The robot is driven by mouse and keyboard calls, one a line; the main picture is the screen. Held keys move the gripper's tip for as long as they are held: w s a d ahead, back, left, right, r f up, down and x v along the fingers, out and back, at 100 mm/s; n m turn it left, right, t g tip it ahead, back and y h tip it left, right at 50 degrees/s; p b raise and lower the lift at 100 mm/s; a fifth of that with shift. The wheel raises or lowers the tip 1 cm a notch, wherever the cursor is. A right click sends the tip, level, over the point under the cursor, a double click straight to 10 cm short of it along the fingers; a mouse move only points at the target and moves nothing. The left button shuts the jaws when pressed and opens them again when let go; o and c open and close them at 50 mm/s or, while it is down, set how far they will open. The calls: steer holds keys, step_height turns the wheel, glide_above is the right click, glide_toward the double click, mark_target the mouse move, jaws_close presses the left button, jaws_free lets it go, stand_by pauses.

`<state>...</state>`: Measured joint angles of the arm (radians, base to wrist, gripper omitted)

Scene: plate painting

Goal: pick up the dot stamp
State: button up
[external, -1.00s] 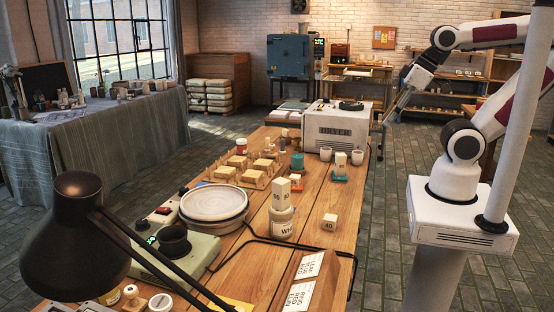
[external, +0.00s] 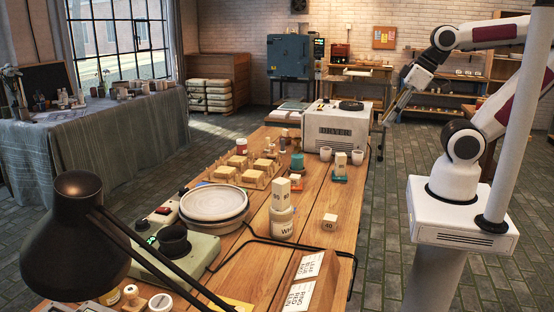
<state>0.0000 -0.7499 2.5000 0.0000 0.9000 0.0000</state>
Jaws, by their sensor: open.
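Several wooden block stamps stand in a wooden rack (external: 247,181) on the workbench, left of its middle. At this size I cannot tell which of them, if any, is the dot stamp, as no stamp face shows. My gripper (external: 389,120) is open and empty. It hangs in the air to the right of the bench's far end, beside the dryer, with its fingers pointing down and left. It is well apart from the rack and touches nothing.
A white dryer (external: 338,130) stands at the bench's far end. A black lamp (external: 78,240) rises in front.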

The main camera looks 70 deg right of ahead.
steer(key=shift+w, duration=0.1)
steer(key=shift+c, duration=0.3)
stand_by(0.3)
steer(key=w+d+f+m+t+h, duration=0.1)
steer(key=w+d, duration=0.6)
steer(key=w, duration=0.4)
steer(key=w+d+t+h, duration=0.1)
steer(key=w+d+t, duration=0.1)
steer(key=w+d, duration=0.65)
steer(key=w+d+f+m+t+h, duration=0.1)
steer(key=w+d, duration=0.3)
steer(key=w, duration=0.9)
steer(key=w+d+f+t, duration=0.2)
steer(key=w+d+f, duration=0.9)
steer(key=d+f, duration=0.35)
steer(key=t, duration=0.2)
glide_toward(272, 151)
steer(key=w+r, duration=0.1)
steer(key=w+d+r, duration=0.1)
steer(key=shift+w+d+r, duration=0.15)
steer(key=shift+w+r, duration=0.1)
steer(key=shift+r, duration=0.15)
steer(key=shift+x, duration=1.25)
